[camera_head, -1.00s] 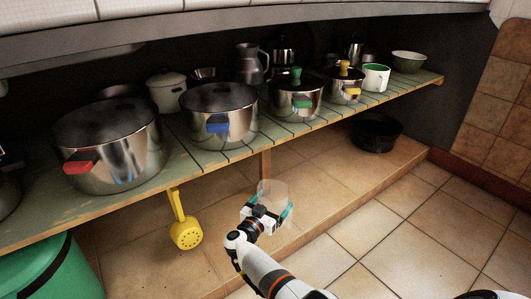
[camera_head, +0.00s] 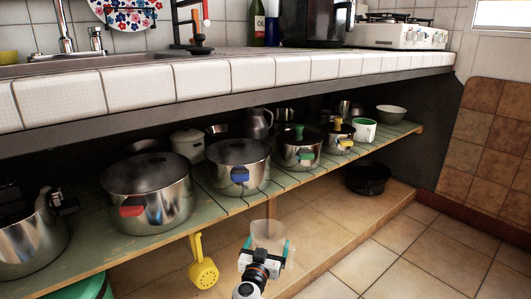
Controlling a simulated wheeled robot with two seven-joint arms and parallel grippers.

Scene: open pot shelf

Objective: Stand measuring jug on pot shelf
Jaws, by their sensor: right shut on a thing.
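The measuring jug (camera_head: 268,232) is a clear, see-through cup in front of and below the shelf edge. My right gripper (camera_head: 266,248) is shut on the measuring jug, with a teal-tipped finger on each side. The jug looks roughly upright and apart from the shelf. The pot shelf (camera_head: 228,201) is a green slatted board under the counter, running from lower left to upper right. My left gripper is not in view.
Pots stand along the shelf: a large red-handled pot (camera_head: 147,193), a blue-handled pot (camera_head: 238,166) and a green-knobbed pot (camera_head: 299,147). The tiled counter (camera_head: 240,75) overhangs the shelf. A black pan (camera_head: 368,179) sits below.

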